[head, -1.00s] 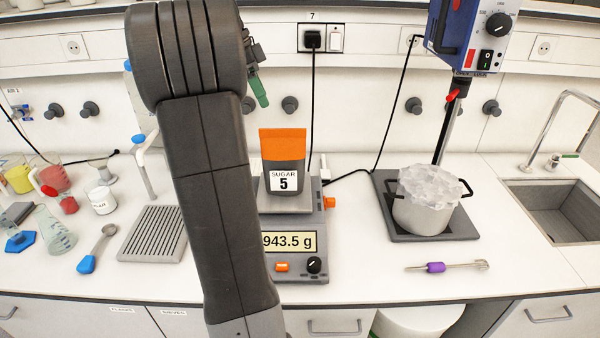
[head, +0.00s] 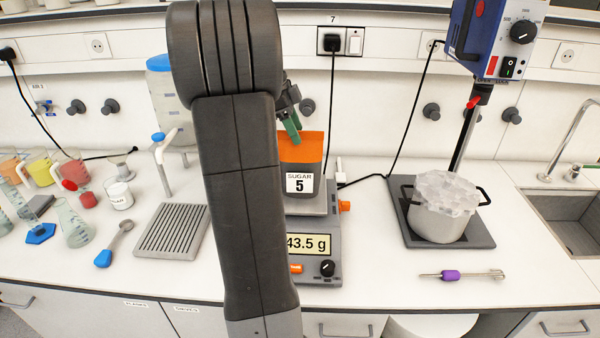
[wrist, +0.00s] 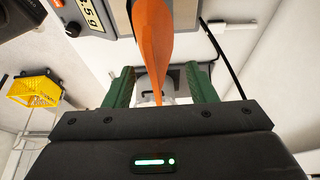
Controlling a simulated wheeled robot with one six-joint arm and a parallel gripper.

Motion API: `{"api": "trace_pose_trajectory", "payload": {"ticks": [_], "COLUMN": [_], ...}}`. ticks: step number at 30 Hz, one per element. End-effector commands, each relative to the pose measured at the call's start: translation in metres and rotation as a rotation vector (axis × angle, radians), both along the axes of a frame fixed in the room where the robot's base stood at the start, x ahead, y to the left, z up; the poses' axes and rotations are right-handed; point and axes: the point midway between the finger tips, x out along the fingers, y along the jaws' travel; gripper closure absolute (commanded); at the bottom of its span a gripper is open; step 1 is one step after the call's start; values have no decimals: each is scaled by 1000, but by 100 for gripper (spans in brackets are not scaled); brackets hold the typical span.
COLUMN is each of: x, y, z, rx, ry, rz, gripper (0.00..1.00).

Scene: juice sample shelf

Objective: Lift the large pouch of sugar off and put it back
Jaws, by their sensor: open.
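The large sugar pouch (head: 300,178), dark with an orange top and a label reading SUGAR 5, stands upright on the pan of the scale (head: 320,245). The visible part of the scale's display ends in 43.5 g. My gripper (head: 292,129) is just above the pouch's orange top, partly hidden behind my arm. In the wrist view the green fingers (wrist: 160,88) are apart, with the orange top edge of the pouch (wrist: 153,50) between them. I cannot tell whether either finger touches it.
A pot heaped with ice (head: 445,207) stands on a dark plate to the right under a blue stirrer (head: 497,38). A purple-handled whisk (head: 452,275) lies in front. A grey grooved tray (head: 172,232) and several beakers are left. A cable hangs behind the scale.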

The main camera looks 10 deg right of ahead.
Motion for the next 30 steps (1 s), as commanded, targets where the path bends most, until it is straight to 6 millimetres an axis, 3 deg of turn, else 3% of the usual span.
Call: {"api": "trace_pose_trajectory", "payload": {"ticks": [9, 30], "x": [-10, -9], "y": [-18, -19], "z": [-34, -41], "rx": [1, 0], "ry": [3, 0], "rz": [-1, 0], "gripper": [49, 49]}}
